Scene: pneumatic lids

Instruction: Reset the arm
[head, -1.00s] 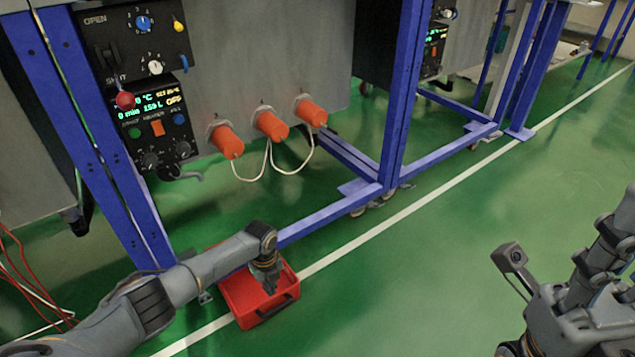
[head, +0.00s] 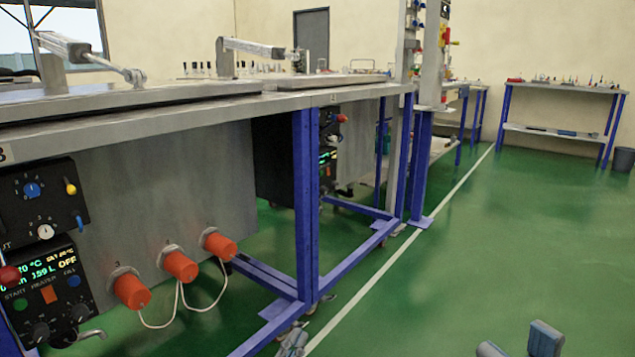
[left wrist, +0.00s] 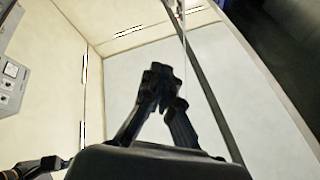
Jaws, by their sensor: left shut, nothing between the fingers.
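My left gripper (head: 292,342) shows only its grey tip at the bottom edge in the head view, in front of the blue frame. In the left wrist view my left gripper (left wrist: 162,88) has its dark fingers together, with nothing between them, against a pale wall and ceiling. My right gripper (head: 518,343) shows only two blue-grey fingertips at the bottom right of the head view, spaced apart with green floor between them. Both arms are otherwise out of the head view.
A steel bench on blue legs (head: 307,200) stands at left, with a control panel (head: 45,290), orange plugs (head: 181,266) and a lid with a pneumatic cylinder (head: 90,52). Open green floor (head: 480,250) lies at right. A far table (head: 560,88) stands behind.

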